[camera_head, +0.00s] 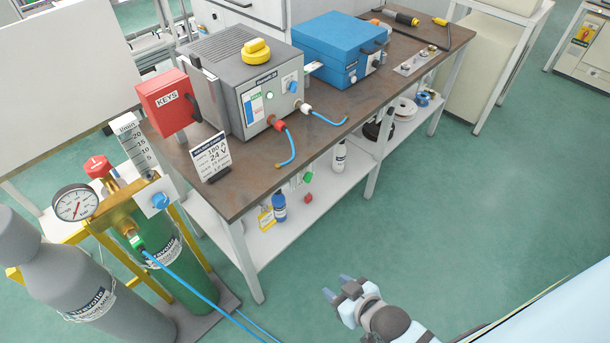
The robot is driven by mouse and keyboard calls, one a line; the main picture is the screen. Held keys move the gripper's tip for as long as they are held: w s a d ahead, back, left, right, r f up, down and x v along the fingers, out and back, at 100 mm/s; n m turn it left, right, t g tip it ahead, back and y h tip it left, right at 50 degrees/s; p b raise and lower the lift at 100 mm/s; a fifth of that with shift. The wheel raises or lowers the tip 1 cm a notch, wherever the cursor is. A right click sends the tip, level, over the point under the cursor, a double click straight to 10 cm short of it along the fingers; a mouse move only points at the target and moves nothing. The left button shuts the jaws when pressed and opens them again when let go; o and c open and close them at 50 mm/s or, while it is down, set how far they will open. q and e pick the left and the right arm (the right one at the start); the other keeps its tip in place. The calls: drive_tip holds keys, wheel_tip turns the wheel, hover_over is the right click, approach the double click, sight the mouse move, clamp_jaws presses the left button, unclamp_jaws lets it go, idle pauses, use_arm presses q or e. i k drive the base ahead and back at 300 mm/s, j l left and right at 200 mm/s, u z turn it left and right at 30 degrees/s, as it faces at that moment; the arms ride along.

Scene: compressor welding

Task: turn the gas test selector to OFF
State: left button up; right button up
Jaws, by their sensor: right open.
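A grey welding machine (243,60) stands on the brown-topped bench. Its front carries a panel with a green strip and a blue knob (289,83). My right gripper (338,288) is open and empty, low in front of the bench and well apart from both knobs. My left gripper is out of view.
A grey cylinder (70,290) stands at lower left. Blue hoses hang by the machine and regulator. The green floor (480,210) in front is clear.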

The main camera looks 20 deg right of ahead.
sight(308, 177)
drive_tip(key=i+j+z, duration=0.1)
drive_tip(key=i+z, duration=0.15)
drive_tip(key=i, duration=0.75)
